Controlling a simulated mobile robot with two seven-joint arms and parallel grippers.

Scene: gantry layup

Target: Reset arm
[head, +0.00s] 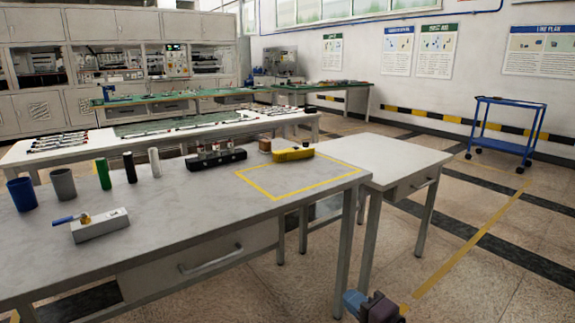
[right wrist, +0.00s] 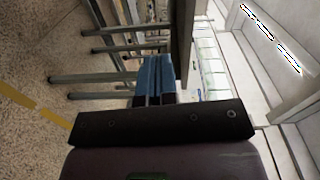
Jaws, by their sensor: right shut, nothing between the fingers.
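My right gripper (head: 352,303) shows at the bottom edge of the head view, low in front of the table's right front leg. Its blue fingers (right wrist: 153,78) are together in the right wrist view, with nothing between them. It is apart from the grey workbench (head: 225,207) and touches none of the things on it. My left gripper is not in view.
On the bench stand a blue cup (head: 22,194), a grey cup (head: 63,184), green, black and white cylinders, a white block with a blue-handled valve (head: 98,224), a black fixture (head: 217,159) and a yellow tool (head: 292,155). A blue cart (head: 503,130) stands far right.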

